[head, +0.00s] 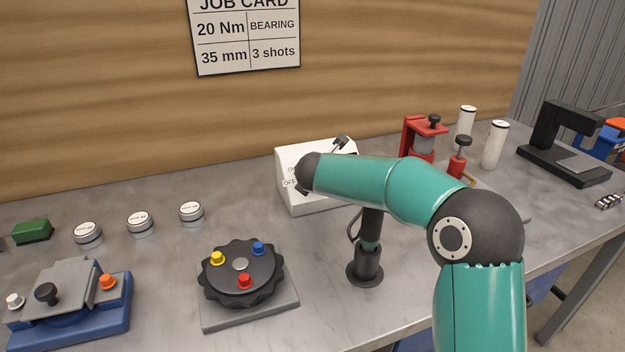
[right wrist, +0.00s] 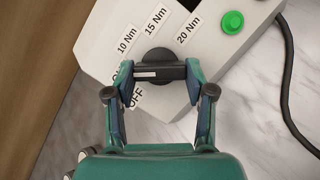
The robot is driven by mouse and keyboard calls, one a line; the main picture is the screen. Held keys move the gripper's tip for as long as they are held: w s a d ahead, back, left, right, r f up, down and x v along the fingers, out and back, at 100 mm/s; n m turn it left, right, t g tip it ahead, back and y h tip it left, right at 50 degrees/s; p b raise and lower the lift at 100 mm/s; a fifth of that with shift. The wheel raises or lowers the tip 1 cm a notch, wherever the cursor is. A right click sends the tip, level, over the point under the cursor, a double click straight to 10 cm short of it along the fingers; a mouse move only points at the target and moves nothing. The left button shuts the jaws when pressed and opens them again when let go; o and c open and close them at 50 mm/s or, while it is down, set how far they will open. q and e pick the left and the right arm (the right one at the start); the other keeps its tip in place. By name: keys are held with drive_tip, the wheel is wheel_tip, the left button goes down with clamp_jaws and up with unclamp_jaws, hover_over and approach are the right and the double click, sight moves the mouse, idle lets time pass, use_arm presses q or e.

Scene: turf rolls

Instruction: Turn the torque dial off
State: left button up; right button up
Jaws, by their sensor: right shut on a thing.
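The torque dial (right wrist: 158,57) is a dark round knob with a raised bar, on a white control box (head: 312,202). The box also shows in the right wrist view (right wrist: 92,48). The bar's white mark is on its left half, toward a partly covered label between 10 Nm and OFF. The OFF label (right wrist: 135,99) is just below left. My right gripper (right wrist: 160,76) is shut on the dial, one finger at each end of the bar. In the head view my right arm hides the dial and the fingers. My left gripper is not in view.
A green button (right wrist: 232,22) and a dark cable (right wrist: 288,100) are at the box's right in the wrist view. A black turntable (head: 240,274) with coloured knobs stands front left of the box. A red press (head: 408,138) and white cylinders (head: 495,145) stand to the right.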

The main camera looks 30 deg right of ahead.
drive_tip(key=shift+s+a+f+n, duration=0.1)
drive_tip(key=shift+a+f+n, duration=0.05)
drive_tip(key=shift+f+n, duration=0.3)
drive_tip(key=shift+r, duration=0.1)
drive_tip(key=o, duration=0.9)
drive_tip(key=shift+o, duration=1.3)
drive_tip(key=shift+r, duration=0.2)
drive_tip(key=shift+s+a+r, duration=0.2)
drive_tip(key=shift+s+r, duration=0.25)
drive_tip(key=v, duration=1)
drive_tip(key=shift+s, duration=0.4)
